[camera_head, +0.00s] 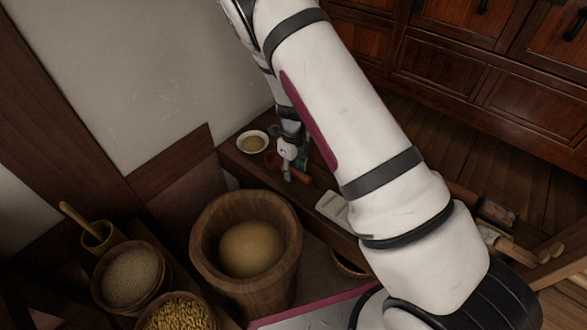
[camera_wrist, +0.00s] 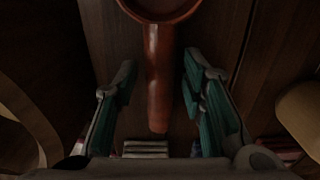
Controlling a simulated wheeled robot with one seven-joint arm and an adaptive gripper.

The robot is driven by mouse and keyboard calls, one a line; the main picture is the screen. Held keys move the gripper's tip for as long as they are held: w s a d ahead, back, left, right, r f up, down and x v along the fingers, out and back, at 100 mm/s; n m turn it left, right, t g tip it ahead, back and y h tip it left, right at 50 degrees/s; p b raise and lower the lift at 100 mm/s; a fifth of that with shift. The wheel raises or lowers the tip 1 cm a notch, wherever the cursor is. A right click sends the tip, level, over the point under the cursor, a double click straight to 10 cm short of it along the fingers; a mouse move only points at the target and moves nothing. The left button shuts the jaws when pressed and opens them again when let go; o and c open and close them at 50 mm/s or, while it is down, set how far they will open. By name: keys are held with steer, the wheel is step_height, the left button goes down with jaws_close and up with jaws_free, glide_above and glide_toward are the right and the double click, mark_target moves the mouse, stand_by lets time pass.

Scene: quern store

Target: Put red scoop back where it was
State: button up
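The red scoop (camera_wrist: 158,95) lies on the dark wooden bench (camera_head: 318,190). In the wrist view its round bowl is cut off at the top edge, and its handle points down between my fingers. My gripper (camera_wrist: 158,72) is open, with one finger on each side of the handle and a visible gap on both sides. My gripper partly hides the scoop there.
A large wooden tub (camera_head: 207,235) stands in front, with grain baskets (camera_head: 103,292) further left. A pale object (camera_head: 333,208) lies on the bench. Drawers line the back.

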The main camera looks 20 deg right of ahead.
step_height(320, 180, up, 12)
steer(key=p, duration=0.5)
step_height(320, 180, up, 11)
steer(key=n+y, duration=0.2)
steer(key=n, duration=0.3)
glide_above(293, 169)
steer(key=s+a, duration=0.2)
steer(key=s, duration=0.3)
steer(key=s+a+r+n+y, duration=0.1)
steer(key=s+r+n, duration=0.75)
steer(key=r, duration=0.35)
steer(key=s+d+r+n+h, duration=0.1)
steer(key=s+r+n, duration=0.1)
steer(key=s+n, duration=0.3)
steer(key=s+d+r+n+h, duration=0.1)
steer(key=s+n, duration=0.4)
steer(key=s, duration=0.7)
steer(key=s+d+r+n+h, duration=0.1)
steer(key=s+d+r+n, duration=0.2)
steer(key=s, duration=0.6)
steer(key=r+n, duration=0.1)
steer(key=n, duration=0.1)
steer(key=shift+s+r+n, duration=0.2)
steer(key=shift+r+n, duration=0.15)
steer(key=shift+d, duration=0.1)
step_height(293, 169, up, 27)
steer(key=t+p, duration=0.4)
steer(key=p, duration=2.1)
steer(key=shift+d+f, duration=0.15)
steer(key=shift+d, duration=0.05)
